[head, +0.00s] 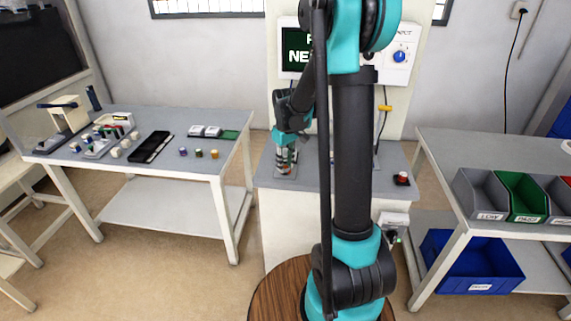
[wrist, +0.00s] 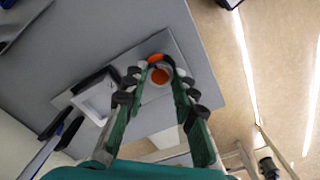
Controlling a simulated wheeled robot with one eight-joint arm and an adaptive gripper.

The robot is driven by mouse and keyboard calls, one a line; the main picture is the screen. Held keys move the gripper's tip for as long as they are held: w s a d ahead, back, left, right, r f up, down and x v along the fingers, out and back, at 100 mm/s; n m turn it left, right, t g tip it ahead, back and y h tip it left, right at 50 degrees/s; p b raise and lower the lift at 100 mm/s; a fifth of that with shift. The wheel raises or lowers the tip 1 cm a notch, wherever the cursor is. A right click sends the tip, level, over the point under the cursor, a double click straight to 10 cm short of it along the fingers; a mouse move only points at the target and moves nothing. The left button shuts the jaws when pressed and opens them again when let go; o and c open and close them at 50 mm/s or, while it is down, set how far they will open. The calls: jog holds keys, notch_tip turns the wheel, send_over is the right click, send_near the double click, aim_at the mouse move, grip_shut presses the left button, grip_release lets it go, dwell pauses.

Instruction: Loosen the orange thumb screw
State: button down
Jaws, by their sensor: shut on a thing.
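The orange thumb screw (wrist: 160,76) shows in the wrist view between the fingertips of my gripper (wrist: 158,70), above a grey plate on the bench. My gripper is shut on it, with one finger on each side. A second orange patch shows just behind it; I cannot tell whether it is part of the same screw. In the head view my gripper (head: 285,158) points down at the left part of the middle bench (head: 320,178). The screw is too small and covered to make out clearly there.
A white-framed fixture (wrist: 98,98) stands close to the left finger in the wrist view. In the head view, a red button (head: 402,179) sits on the bench's right. A table with a black tray (head: 151,147) is at left; labelled bins (head: 480,194) are at right.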

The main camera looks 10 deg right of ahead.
aim_at(286, 167)
dwell(0.3)
jog(key=c, duration=1.2)
grip_release()
jog(key=shift+r, duration=0.1)
notch_tip(286, 167, up, 12)
jog(key=s+d+f+m+t, duration=0.2)
jog(key=s+f, duration=0.4)
jog(key=s, duration=0.5)
jog(key=s+d+f+m+t, duration=0.1)
jog(key=s+f+m, duration=0.3)
jog(key=s, duration=0.7)
notch_tip(286, 167, down, 2)
jog(key=shift+s+d+f+t, duration=0.1)
jog(key=shift+s+d+t, duration=0.3)
jog(key=shift+t, duration=0.2)
